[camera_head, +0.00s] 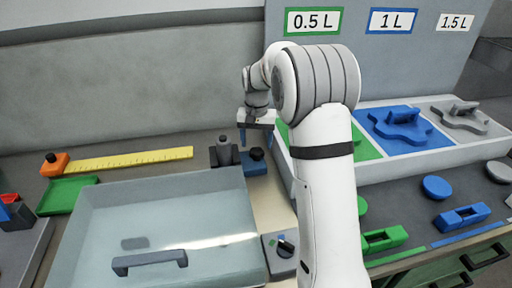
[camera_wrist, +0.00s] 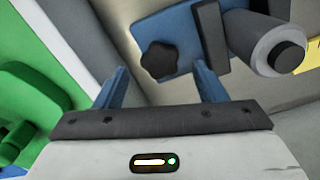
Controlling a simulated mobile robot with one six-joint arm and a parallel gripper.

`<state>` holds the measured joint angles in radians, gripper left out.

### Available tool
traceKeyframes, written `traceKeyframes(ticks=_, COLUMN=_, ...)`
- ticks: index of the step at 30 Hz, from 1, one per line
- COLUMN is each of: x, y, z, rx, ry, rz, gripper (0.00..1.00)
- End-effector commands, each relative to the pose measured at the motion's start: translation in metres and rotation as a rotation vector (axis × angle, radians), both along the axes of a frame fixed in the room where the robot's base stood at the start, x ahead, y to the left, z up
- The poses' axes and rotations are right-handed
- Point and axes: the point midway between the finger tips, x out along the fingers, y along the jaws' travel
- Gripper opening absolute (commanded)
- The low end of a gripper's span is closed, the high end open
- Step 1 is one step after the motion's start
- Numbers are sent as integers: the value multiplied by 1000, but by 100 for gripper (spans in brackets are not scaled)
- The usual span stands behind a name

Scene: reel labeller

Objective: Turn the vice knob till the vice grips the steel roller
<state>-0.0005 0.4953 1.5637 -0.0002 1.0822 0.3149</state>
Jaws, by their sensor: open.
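The blue vice (camera_head: 256,169) stands at the back of the bench, beyond the clear-lidded box. Its black lobed knob (camera_wrist: 158,59) shows in the wrist view and also in the head view (camera_head: 257,154). The grey steel roller (camera_wrist: 258,37), with a black end, lies beside the dark jaw plate (camera_wrist: 210,38); in the head view the roller (camera_head: 224,151) stands upright left of the knob. I cannot tell whether plate and roller touch. My gripper (camera_wrist: 160,82) is open and empty, its blue fingers apart with the knob ahead between them. In the head view my gripper (camera_head: 256,138) is above the knob.
The clear-lidded box (camera_head: 180,220) fills the front left. A yellow ruler (camera_head: 130,159) lies behind it. The white tray (camera_head: 410,166) with green, blue and grey sections stands right of the vice. A grey box with a black dial (camera_head: 285,248) sits in front.

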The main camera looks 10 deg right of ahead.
Motion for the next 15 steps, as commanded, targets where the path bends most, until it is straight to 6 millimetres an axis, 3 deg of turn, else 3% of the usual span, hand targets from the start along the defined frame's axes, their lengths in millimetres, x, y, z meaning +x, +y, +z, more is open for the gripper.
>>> traceKeyframes(ticks=7, x=1, y=0, z=38, rx=0, ry=-2, rz=0, gripper=65)
traceKeyframes(ticks=15, x=0, y=0, z=45, rx=0, ry=0, rz=0, gripper=65)
